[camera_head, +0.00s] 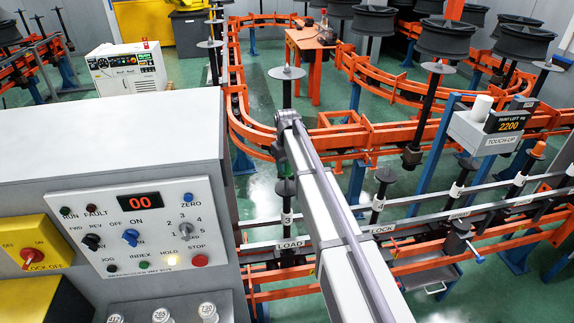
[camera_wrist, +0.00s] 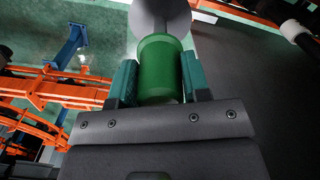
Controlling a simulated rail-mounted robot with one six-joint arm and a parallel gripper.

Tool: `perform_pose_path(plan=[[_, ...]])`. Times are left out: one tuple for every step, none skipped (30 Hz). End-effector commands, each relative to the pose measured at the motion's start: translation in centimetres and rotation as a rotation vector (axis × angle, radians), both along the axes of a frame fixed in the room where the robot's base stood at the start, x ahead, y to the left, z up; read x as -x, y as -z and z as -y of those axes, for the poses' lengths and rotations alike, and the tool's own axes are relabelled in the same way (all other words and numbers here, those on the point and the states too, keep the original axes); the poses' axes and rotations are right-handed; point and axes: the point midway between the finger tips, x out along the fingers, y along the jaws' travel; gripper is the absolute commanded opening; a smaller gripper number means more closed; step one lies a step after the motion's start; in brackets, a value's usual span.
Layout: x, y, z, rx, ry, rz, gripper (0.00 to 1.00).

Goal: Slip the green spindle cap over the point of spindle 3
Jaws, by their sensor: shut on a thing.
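The green spindle cap (camera_wrist: 160,68) is a smooth cylinder between the teal finger pads of my gripper (camera_wrist: 159,80), which is shut on it. In the head view my gripper (camera_head: 282,152) is small and partly hidden by my own arm. Spindle 3 (camera_head: 287,218), with its white "3" label, stands on the rail just below my gripper at the LOAD sign (camera_head: 291,244). Its point is not clearly visible, and I cannot tell whether the cap touches it. In the wrist view a grey disc (camera_wrist: 160,15) shows beyond the cap; I cannot tell which spindle it belongs to.
A control cabinet (camera_head: 110,130) stands close on the left. A spindle with a grey disc (camera_head: 287,73) rises behind my gripper. Orange conveyor rails (camera_head: 390,135) curve behind.

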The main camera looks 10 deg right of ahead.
Motion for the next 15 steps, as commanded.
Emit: perform_pose_path(plan=[[0.0, 0.7, 0.0, 0.0, 0.0, 0.0, 0.2], [0.0, 0.9, 0.0, 0.0, 0.0, 0.0, 0.2], [0.0, 1.2, 0.0, 0.0, 0.0, 0.0, 0.2], [0.0, 1.4, 0.0, 0.0, 0.0, 0.0, 0.2], [0.0, 1.6, 0.0, 0.0, 0.0, 0.0, 0.2], [0.0, 1.8, 0.0, 0.0, 0.0, 0.0, 0.2], [0.0, 2.0, 0.0, 0.0, 0.0, 0.0, 0.2], [0.0, 2.2, 0.0, 0.0, 0.0, 0.0, 0.2], [0.0, 2.5, 0.0, 0.0, 0.0, 0.0, 0.2], [0.0, 2.6, 0.0, 0.0, 0.0, 0.0, 0.2], [0.0, 2.9, 0.0, 0.0, 0.0, 0.0, 0.2], [0.0, 3.1, 0.0, 0.0, 0.0, 0.0, 0.2], [0.0, 3.3, 0.0, 0.0, 0.0, 0.0, 0.2], [0.0, 3.5, 0.0, 0.0, 0.0, 0.0, 0.2], [0.0, 3.8, 0.0, 0.0, 0.0, 0.0, 0.2]])
